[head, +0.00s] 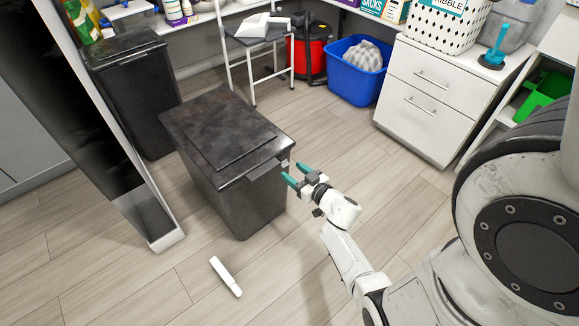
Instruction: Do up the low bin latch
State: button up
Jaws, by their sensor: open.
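The low black bin (235,170) stands on the floor left of centre, its dark, smudged lid (225,125) lying down on top. A dark latch flap (251,172) sticks out from the front edge of the lid. My gripper (296,174), with teal fingers, is at the right front corner of the bin, close to the latch's right end. The fingers are open with nothing seen between them. I cannot tell whether a fingertip touches the bin or latch. The catch under the flap is hidden.
A taller black bin (135,90) stands behind on the left. A white stick-like object (226,276) lies on the floor in front. A step stool (258,50), a blue tub (354,85) and a white drawer cabinet (430,95) stand at the back. The floor between is clear.

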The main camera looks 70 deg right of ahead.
jog(key=p+v, duration=0.1)
jog(key=v, duration=0.6)
jog(key=shift+s+p, duration=0.2)
jog(key=shift+p, duration=0.15)
